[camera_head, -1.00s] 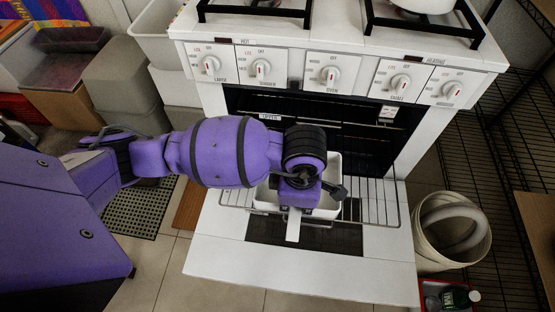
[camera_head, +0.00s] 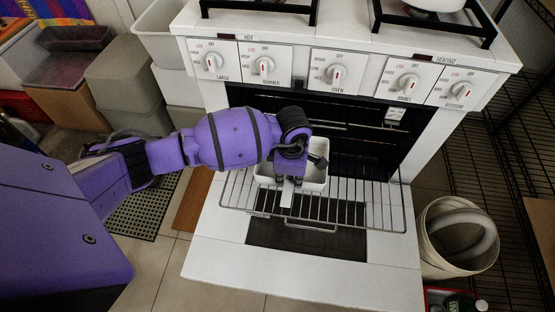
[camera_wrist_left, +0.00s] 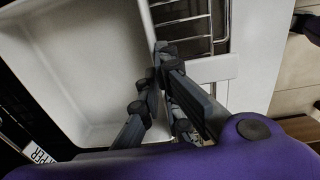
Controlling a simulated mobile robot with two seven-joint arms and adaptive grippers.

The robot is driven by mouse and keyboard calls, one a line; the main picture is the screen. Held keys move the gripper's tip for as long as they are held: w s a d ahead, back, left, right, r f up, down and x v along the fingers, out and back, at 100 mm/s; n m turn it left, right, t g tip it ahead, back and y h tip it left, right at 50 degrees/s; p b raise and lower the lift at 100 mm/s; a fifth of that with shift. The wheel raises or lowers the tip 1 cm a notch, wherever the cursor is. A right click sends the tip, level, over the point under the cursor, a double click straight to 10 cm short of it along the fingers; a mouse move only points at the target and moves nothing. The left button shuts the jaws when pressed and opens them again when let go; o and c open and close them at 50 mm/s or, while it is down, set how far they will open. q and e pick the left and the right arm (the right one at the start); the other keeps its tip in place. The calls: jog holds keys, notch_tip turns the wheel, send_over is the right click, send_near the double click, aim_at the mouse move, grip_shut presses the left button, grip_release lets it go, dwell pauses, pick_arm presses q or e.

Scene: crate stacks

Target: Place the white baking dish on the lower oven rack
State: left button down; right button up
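The white baking dish (camera_head: 319,180) is over the left part of a pulled-out wire oven rack (camera_head: 365,215), at the oven opening. Whether it rests on the wires or hangs just above them I cannot tell. My left gripper (camera_head: 288,187) is at the dish's near side. In the left wrist view, its fingers (camera_wrist_left: 163,62) are closed together at the rim of the white dish (camera_wrist_left: 85,70), one on each side of the wall. The dish looks empty. Part of it is hidden behind my gripper and wrist. My right gripper is not in view.
The white oven door (camera_head: 300,275) is folded down below the rack. A row of knobs (camera_head: 335,74) runs above the opening. A cream bin (camera_head: 455,240) stands at the right, grey bins (camera_head: 125,90) at the left. The rack's right half is bare.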

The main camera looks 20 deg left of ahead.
pick_arm(q)
jog(key=shift+d+f, duration=0.1)
jog(key=shift+f, duration=1.1)
jog(key=shift+f, duration=0.1)
jog(key=c, duration=2)
grip_release()
